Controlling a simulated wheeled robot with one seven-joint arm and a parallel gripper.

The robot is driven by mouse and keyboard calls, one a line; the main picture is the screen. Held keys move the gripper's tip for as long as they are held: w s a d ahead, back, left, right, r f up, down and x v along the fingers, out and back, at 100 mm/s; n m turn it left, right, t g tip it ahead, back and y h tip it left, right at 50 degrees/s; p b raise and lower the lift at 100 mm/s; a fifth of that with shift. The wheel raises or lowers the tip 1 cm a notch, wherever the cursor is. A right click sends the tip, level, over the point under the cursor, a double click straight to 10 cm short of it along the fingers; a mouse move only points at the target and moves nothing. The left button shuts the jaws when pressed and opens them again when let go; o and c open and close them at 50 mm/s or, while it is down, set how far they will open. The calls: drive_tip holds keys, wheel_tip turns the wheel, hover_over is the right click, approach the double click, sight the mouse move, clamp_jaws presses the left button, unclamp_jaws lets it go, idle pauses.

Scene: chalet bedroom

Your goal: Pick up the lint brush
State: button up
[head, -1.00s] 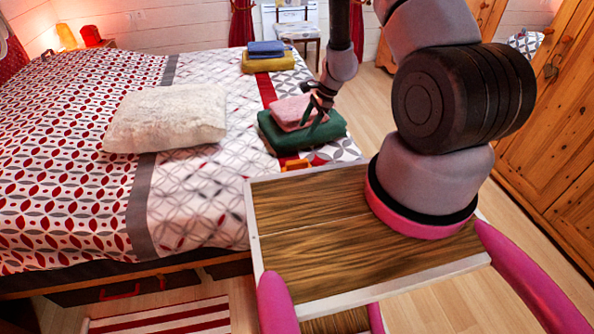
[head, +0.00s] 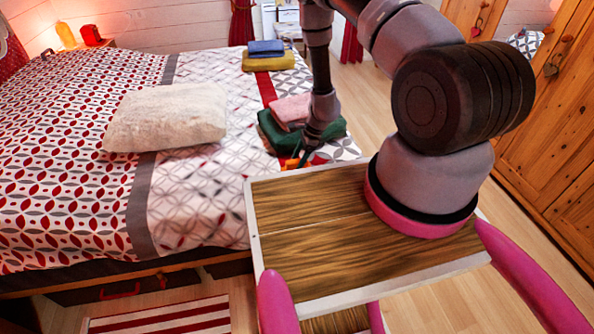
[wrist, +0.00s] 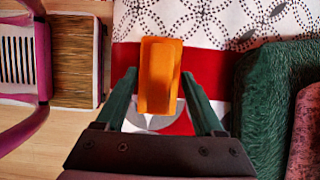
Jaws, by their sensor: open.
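My gripper (wrist: 159,75) is open, with one finger on each side of the brush and visible gaps between. In the head view my gripper (head: 304,157) points down at the brush. I cannot tell how far the fingertips are above the bed.
A folded green cloth (head: 275,132) with a pink cloth (head: 290,110) on top lies close beside the brush. A white pillow (head: 165,117) lies on the bed (head: 60,180). Blue and yellow folded cloths (head: 268,62) lie further back. My own wooden deck borders the bed's corner.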

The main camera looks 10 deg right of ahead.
sight(297, 161)
drive_tip(key=shift+a+f, duration=0.2)
drive_tip(key=shift+f, duration=0.4)
clamp_jaws()
wheel_tip(297, 161, up, 10)
idle(0.3)
